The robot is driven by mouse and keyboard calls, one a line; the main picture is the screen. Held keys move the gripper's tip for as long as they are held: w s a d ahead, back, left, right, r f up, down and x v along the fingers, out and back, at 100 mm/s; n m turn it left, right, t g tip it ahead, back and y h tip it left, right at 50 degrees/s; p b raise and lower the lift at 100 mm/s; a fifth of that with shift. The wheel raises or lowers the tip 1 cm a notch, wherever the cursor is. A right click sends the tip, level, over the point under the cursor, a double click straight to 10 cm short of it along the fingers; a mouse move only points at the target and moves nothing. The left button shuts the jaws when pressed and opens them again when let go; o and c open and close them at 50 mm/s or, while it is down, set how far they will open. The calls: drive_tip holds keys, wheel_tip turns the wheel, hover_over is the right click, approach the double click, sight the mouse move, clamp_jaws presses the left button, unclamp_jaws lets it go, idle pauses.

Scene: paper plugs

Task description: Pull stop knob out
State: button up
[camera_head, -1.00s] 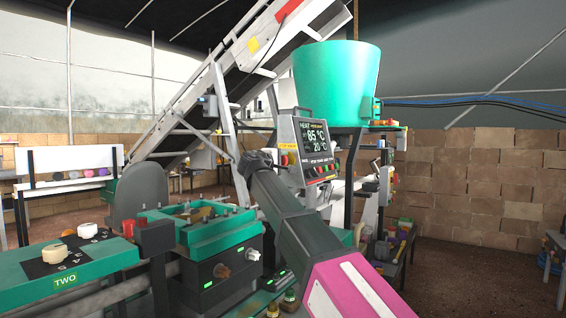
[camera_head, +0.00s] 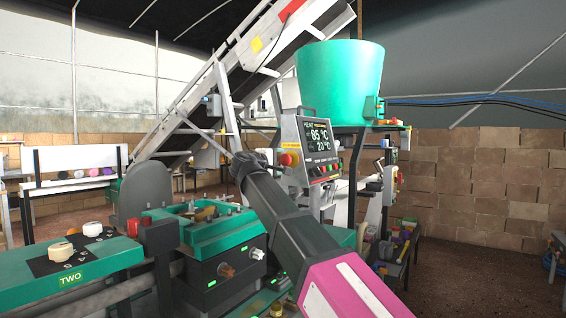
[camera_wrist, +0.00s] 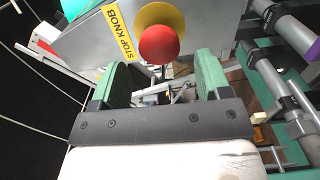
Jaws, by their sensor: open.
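The stop knob is a round red knob (camera_wrist: 159,43) on a yellow disc, beside a yellow "STOP KNOB" label (camera_wrist: 118,33) in the wrist view. In the head view the red knob (camera_head: 286,159) sits on the left side of the grey control box (camera_head: 322,148) with the temperature display. My gripper (camera_wrist: 161,67) is open, with its two green-padded fingers apart and nothing between them. The knob appears just past the fingertips, roughly centred between them; I cannot tell the exact gap. In the head view my dark arm hides most of the gripper.
A large green tub (camera_head: 339,82) stands right of and above the box. A sloping conveyor (camera_head: 235,75) rises behind. A green machine bed (camera_head: 215,232) and a knob panel marked TWO (camera_head: 70,262) lie at lower left. A stone wall (camera_head: 475,180) stands at right.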

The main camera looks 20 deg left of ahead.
drive_tip(key=v, duration=0.6)
drive_tip(key=shift+s, duration=0.3)
